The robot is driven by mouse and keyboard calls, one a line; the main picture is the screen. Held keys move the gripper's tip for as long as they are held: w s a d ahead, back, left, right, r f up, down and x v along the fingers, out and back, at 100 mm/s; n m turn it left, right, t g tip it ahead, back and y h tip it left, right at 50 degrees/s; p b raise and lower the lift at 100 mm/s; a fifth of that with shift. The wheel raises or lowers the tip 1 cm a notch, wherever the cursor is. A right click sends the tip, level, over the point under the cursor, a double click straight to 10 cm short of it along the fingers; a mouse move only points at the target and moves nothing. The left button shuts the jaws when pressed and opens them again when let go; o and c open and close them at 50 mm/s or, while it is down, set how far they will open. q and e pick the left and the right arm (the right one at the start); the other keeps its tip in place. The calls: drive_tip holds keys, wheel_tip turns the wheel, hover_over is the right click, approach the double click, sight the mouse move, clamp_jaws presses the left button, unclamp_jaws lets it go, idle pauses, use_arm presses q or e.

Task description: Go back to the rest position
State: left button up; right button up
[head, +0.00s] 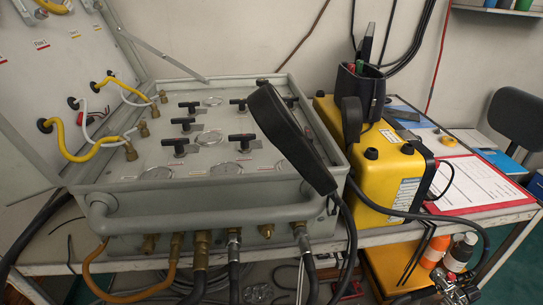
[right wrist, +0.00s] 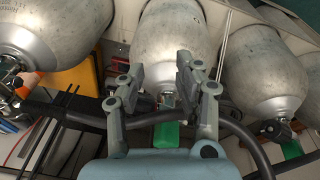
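My right gripper (right wrist: 160,72) is open in the right wrist view, its two fingers apart with nothing gripped between them. A grey gas cylinder (right wrist: 165,30) lies behind the fingers, and its valve shows in the gap. A black hose (right wrist: 75,112) passes behind the fingers; whether it touches them I cannot tell. My right gripper does not show in the head view. My left gripper is in neither view. The grey air panel (head: 215,155), with gauges and black valve handles, has its lid open at the left.
A black handset (head: 290,140) with a cord lies across the panel's right side. A yellow case (head: 385,180) and a red clipboard (head: 478,183) sit to the right on the bench. Hoses hang below the panel. More cylinders (right wrist: 260,65) flank my right gripper closely.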

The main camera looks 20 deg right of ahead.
drive_tip(key=s+f+b, duration=0.3)
drive_tip(key=s+f, duration=0.3)
drive_tip(key=f, duration=0.3)
drive_tip(key=s+f+g+b, duration=0.1)
drive_tip(key=s+f+b, duration=0.2)
drive_tip(key=s+f, duration=0.3)
drive_tip(key=s+f+b, duration=0.4)
drive_tip(key=s+f, duration=0.2)
drive_tip(key=f, duration=0.6)
drive_tip(key=shift+s+d+f, duration=0.15)
drive_tip(key=shift+s+d, duration=0.15)
drive_tip(key=shift+d, duration=0.15)
